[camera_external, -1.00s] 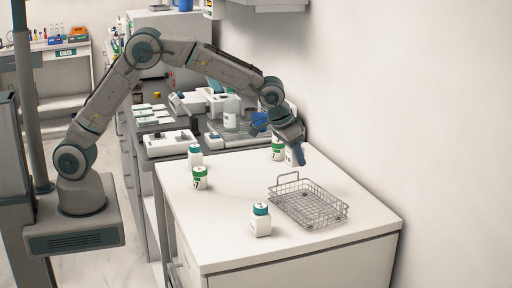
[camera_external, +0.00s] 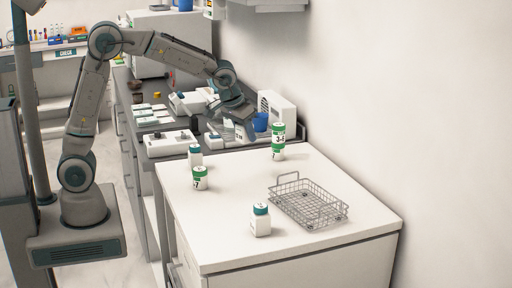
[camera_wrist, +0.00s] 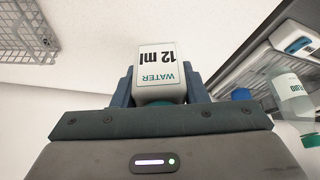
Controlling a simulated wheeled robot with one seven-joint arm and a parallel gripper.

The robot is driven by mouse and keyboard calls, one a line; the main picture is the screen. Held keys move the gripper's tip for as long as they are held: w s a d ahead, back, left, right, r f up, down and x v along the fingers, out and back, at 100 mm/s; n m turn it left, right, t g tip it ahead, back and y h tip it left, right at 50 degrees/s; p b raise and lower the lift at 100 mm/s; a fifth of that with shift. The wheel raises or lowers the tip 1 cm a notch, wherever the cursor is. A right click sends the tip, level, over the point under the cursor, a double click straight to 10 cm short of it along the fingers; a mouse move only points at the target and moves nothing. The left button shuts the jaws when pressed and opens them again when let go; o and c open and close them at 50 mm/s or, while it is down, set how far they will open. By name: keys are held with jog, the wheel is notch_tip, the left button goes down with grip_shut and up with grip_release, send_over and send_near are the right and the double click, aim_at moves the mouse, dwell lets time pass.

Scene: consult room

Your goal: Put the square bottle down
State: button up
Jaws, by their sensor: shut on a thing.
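My gripper (camera_external: 240,132) is raised over the dark counter's near end, behind the white table. It is shut on a square white bottle (camera_wrist: 158,70), labelled "WATER 12 ml" and upside down in the wrist view, between the two blue fingers (camera_wrist: 160,90). In the outside view the held bottle is hard to make out against the things behind. Another square white bottle with a teal cap (camera_external: 261,222) stands upright at the table's front. The white table (camera_external: 235,190) has a bare middle.
A wire basket (camera_external: 345,213) stands on the table's right side. Two small capped bottles (camera_external: 195,155) (camera_external: 200,180) stand at the left, and a green-and-white container (camera_external: 278,141) at the back. A blue cup (camera_external: 260,122) and a clear bottle (camera_wrist: 295,100) are by the counter.

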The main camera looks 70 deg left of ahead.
jog(key=a, duration=0.2)
jog(key=p, duration=0.2)
send_over(244, 158)
jog(key=s, duration=0.1)
jog(key=f, duration=0.7)
jog(key=shift+s+d, duration=0.15)
jog(key=shift+d, duration=0.25)
jog(key=shift+f+p, duration=0.5)
jog(key=shift+f, duration=1.55)
jog(key=shift+f, duration=0.25)
jog(key=o, duration=0.9)
jog(key=shift+r, duration=0.1)
jog(key=shift+o, duration=0.2)
jog(key=shift+a, duration=0.1)
